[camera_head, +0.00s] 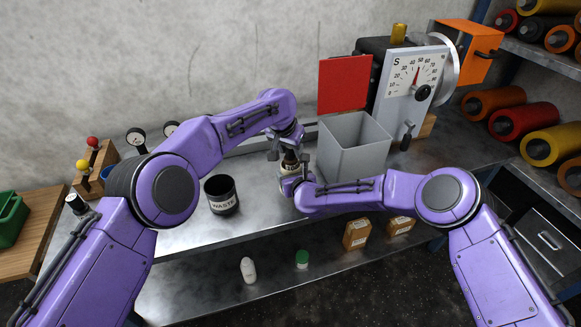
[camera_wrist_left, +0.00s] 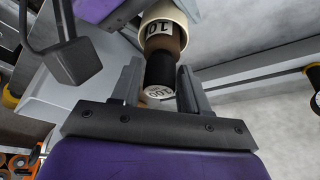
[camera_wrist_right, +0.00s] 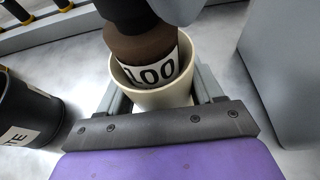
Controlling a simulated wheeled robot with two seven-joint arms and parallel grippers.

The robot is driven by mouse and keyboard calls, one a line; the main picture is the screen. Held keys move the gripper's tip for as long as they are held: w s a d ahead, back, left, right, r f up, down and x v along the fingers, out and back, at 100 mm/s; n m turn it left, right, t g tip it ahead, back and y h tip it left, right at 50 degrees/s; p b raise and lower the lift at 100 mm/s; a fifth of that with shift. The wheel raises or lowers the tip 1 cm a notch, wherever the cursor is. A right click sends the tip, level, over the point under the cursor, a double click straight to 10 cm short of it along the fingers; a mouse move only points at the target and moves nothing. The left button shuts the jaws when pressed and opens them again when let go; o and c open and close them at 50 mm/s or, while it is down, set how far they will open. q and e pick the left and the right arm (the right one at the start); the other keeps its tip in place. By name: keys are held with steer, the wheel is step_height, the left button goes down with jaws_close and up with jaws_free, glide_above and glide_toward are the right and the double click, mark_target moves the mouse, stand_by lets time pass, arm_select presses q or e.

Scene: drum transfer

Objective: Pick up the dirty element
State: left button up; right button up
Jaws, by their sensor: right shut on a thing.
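The brown element (camera_wrist_right: 140,45), with a black top and a white label reading 100, stands inside a cream cup (camera_wrist_right: 152,97) in the right wrist view. My right gripper (camera_wrist_right: 155,100) is shut on the cup, a finger on each side. In the left wrist view the element's black end (camera_wrist_left: 160,72) lies between the fingers of my left gripper (camera_wrist_left: 160,85), which is open with small gaps beside it. In the head view both grippers meet over the bench; my left gripper (camera_head: 288,150) is above the cup, partly hidden by the arms.
A black WASTE bin (camera_head: 221,196) stands left of the grippers. A grey open box (camera_head: 352,150) stands close on the right, before a dial machine (camera_head: 415,75) with a red panel (camera_head: 344,83). Gauges (camera_head: 136,137) are at the back left.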

arm_select(q)
jaws_close()
steer(key=shift+r, duration=0.1)
step_height(320, 180, up, 10)
arm_select(e)
steer(key=o, duration=1.6)
